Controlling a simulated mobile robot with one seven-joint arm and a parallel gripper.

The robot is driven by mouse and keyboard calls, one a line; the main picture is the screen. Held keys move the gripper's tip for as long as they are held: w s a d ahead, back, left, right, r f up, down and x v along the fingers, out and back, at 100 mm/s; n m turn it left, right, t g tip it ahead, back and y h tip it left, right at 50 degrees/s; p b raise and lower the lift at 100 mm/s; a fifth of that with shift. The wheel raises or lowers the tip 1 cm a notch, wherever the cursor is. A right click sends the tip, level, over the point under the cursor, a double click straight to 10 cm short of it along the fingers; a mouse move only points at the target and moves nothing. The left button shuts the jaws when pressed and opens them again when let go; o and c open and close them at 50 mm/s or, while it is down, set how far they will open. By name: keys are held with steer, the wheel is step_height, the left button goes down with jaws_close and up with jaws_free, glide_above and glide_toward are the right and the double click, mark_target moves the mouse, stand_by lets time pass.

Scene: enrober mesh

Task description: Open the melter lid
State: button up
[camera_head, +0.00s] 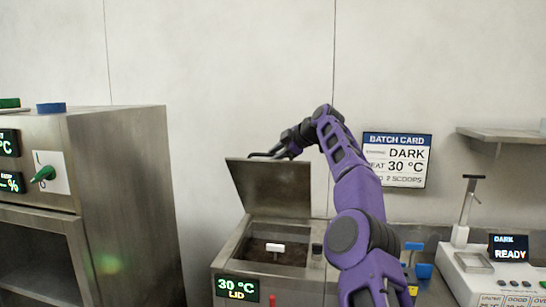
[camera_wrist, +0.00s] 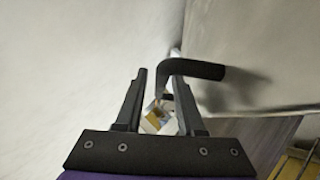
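The melter (camera_head: 232,262) is the steel box at the bottom centre of the head view, with a display (camera_head: 237,288) reading "30 °C LID". Its lid (camera_head: 272,187) stands raised and steeply tilted at the back, leaving the inside uncovered. My gripper (camera_head: 270,155) is at the lid's upper edge. In the wrist view its two fingers (camera_wrist: 160,78) are apart. A black bent handle (camera_wrist: 200,69) lies at the fingertips and extends right past the right finger, beside the lid's panel (camera_wrist: 255,60). I cannot tell whether a finger touches the handle.
A steel cabinet (camera_head: 125,200) with a green knob stands at the left. A batch card (camera_head: 396,160) hangs on the wall behind my arm. A white device (camera_head: 490,275) reading "DARK READY" stands at the right, below a wall shelf (camera_head: 505,135).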

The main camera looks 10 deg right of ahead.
steer(key=shift+o, duration=0.3)
steer(key=shift+a, duration=0.1)
steer(key=shift+s+r, duration=0.1)
steer(key=shift+s, duration=0.1)
steer(key=b+v, duration=0.3)
steer(key=v, duration=1.4)
steer(key=shift+b, duration=0.35)
